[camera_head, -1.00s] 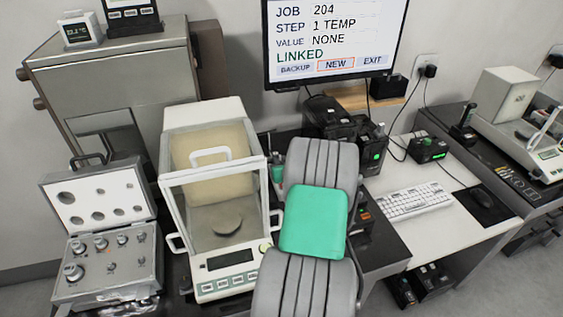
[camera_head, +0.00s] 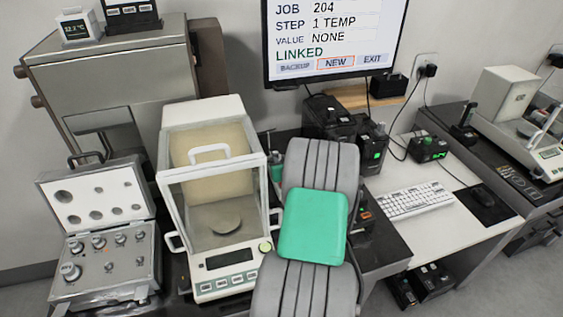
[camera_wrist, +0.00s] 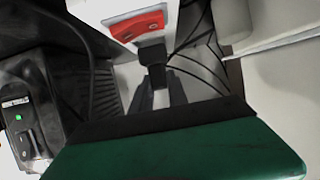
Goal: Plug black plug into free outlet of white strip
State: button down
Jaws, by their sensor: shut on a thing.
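The white strip (camera_wrist: 112,10) shows at the top of the wrist view, with a red switch (camera_wrist: 138,25) on its end. A black plug (camera_wrist: 152,52) is right below the red switch, against the strip's near end in the picture. My gripper (camera_wrist: 158,78) is shut on the black plug, its grey fingers on either side of it. I cannot tell whether the plug touches the strip or sits in an outlet. The strip's outlets are not visible. In the head view my arm hides the gripper, plug and strip.
Black cables (camera_wrist: 205,45) run beside the strip. A black device with a green light (camera_wrist: 22,120) stands at the left of the wrist view. In the head view, a glass-sided balance (camera_head: 215,200) stands close left of my arm, and a keyboard (camera_head: 415,201) lies to the right.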

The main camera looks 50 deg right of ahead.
jog(key=shift+f+b, duration=1)
jog(key=shift+b, duration=0.1)
dwell(0.3)
jog(key=c, duration=1.2)
grip_release()
